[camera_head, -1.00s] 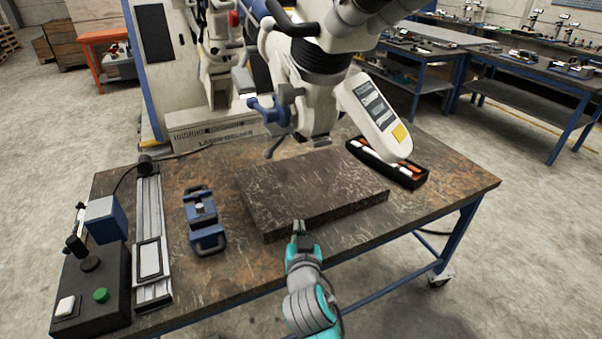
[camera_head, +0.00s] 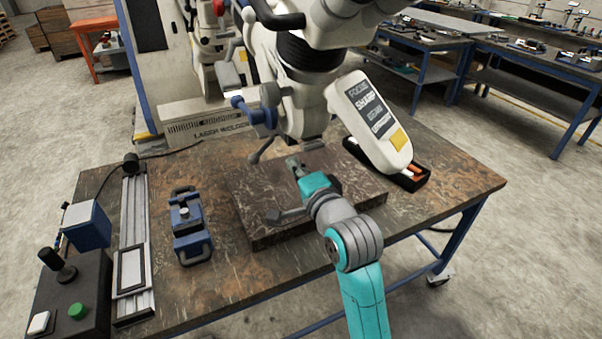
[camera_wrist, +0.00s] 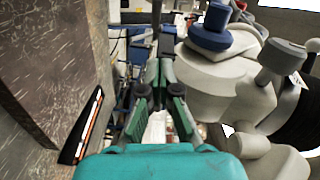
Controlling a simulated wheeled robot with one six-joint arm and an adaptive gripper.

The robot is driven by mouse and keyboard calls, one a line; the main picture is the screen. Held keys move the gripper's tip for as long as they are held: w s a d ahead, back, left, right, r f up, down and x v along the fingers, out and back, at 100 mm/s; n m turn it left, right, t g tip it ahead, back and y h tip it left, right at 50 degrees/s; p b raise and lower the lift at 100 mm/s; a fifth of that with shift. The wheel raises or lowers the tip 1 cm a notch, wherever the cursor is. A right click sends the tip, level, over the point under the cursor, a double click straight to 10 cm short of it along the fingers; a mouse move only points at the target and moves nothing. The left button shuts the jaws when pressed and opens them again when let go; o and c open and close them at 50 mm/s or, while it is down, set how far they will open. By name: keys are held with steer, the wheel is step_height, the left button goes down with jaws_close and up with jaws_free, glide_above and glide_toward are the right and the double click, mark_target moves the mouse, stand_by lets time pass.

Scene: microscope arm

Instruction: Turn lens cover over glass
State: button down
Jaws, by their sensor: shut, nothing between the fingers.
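The white microscope (camera_head: 305,95) stands over the back of the table, and its lower end faces the stone slab (camera_head: 262,185). A small dark lever (camera_head: 258,152) sticks out at its lower left, near a blue knob (camera_head: 262,116). I cannot tell for sure which part is the lens cover, and the glass underneath is not visible. My gripper (camera_head: 292,162) is shut and empty, above the slab and just below the microscope's lower end. In the wrist view my gripper (camera_wrist: 161,68) points past the pale microscope body (camera_wrist: 215,85) on the right; contact is not clear.
A black tray (camera_head: 414,184) with orange and white items lies at the slab's right. The table's front right (camera_head: 430,210) is clear.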

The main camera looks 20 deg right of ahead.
mark_target(263, 150)
steer(key=shift+w+a+f, duration=0.15)
steer(key=shift+w+a, duration=0.5)
steer(key=shift+w, duration=0.3)
steer(key=shift+w+a+f, duration=0.2)
steer(key=shift+w+a, duration=0.45)
steer(key=shift+w, duration=0.35)
steer(key=shift+w+a+f, duration=0.15)
steer(key=shift+w+a, duration=0.5)
steer(key=shift+w, duration=0.3)
